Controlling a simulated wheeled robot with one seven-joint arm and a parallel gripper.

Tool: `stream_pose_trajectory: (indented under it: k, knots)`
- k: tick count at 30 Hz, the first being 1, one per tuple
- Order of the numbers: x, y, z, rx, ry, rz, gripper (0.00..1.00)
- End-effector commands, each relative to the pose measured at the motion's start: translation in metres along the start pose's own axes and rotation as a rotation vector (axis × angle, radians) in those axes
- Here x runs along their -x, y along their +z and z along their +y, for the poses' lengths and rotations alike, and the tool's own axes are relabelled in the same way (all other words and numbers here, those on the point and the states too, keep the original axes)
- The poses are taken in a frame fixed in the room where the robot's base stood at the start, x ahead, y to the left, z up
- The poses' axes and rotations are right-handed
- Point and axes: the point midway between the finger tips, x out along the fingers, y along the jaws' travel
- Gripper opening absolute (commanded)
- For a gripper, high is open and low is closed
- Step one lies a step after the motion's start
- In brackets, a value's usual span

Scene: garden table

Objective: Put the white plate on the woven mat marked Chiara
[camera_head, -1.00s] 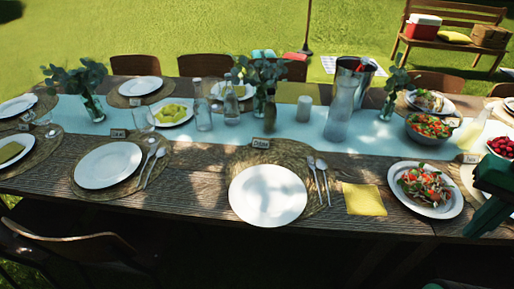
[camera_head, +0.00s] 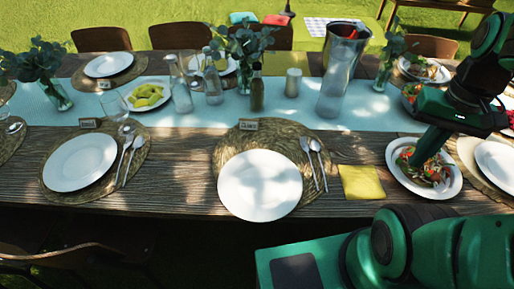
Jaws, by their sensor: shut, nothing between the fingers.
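A white plate (camera_head: 260,187) lies at the front middle of the table, on the near part of a round woven mat (camera_head: 232,146). It is off the mat's centre, and its near rim reaches to or slightly past the table's front edge. A name card (camera_head: 248,124) stands at the mat's far edge; its lettering is too small to read surely. Another white plate (camera_head: 80,163) lies on a woven mat (camera_head: 133,160) to the left, with its own card (camera_head: 90,123). My gripper (camera_head: 417,163) is shut and empty, pointing down over the salad plate, well right of the middle plate.
A fork and spoon (camera_head: 315,160) lie right of the middle plate, then a yellow napkin (camera_head: 362,183) and a salad plate (camera_head: 452,186). A glass carafe (camera_head: 335,85), bottle (camera_head: 257,90) and flower vases stand behind on the pale runner (camera_head: 300,115).

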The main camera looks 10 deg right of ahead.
Motion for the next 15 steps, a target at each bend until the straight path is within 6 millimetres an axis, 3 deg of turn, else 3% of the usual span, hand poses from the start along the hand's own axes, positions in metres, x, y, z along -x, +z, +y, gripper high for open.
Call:
stream_pose_trajectory:
  k: [3,8,15]
  knots:
    - [0.002,-0.016,-0.011,0.015,0.007,0.004,0.0]
    - [0.0,-0.056,-0.056,0.066,0.025,0.009,0.0]
    - [-0.023,-0.116,-0.152,0.151,0.04,0.02,0.0]
